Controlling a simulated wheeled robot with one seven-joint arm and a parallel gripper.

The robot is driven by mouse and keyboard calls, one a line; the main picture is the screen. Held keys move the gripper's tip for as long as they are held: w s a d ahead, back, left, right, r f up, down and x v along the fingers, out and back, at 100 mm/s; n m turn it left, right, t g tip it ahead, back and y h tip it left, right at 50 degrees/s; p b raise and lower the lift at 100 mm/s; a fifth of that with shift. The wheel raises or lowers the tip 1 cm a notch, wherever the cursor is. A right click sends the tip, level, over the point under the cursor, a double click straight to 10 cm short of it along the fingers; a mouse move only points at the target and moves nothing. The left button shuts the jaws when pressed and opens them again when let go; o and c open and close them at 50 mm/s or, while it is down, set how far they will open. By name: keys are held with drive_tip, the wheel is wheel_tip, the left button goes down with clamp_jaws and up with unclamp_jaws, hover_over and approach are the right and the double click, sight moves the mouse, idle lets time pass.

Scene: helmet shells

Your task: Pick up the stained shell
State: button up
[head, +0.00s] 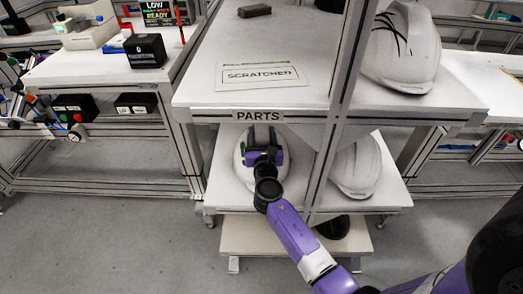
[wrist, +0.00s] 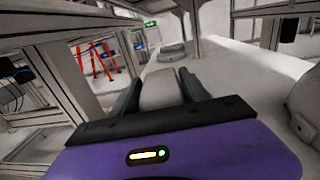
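A white helmet shell (head: 246,172) sits on the left of the lower shelf, partly hidden by my gripper. My gripper (head: 262,134) is over its top, with a finger on either side of its raised middle. In the wrist view, the pale shell part (wrist: 160,88) fills the gap between my fingers, and they look pressed against it. A second white shell (head: 356,167) stands to the right on the same shelf and shows at the right edge of the wrist view (wrist: 307,100). A third white shell (head: 405,55) on the upper shelf has dark streaks. I see no clear stain on the lower two.
The upper shelf (head: 205,90) with the PARTS label (head: 258,115) is just above and behind my gripper. A SCRATCHED sign (head: 260,75) lies on it. A metal post (head: 335,110) stands between the two lower shells. A dark round thing (head: 333,227) is below.

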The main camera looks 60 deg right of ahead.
clamp_jaws()
drive_tip(key=shift+r, duration=0.1)
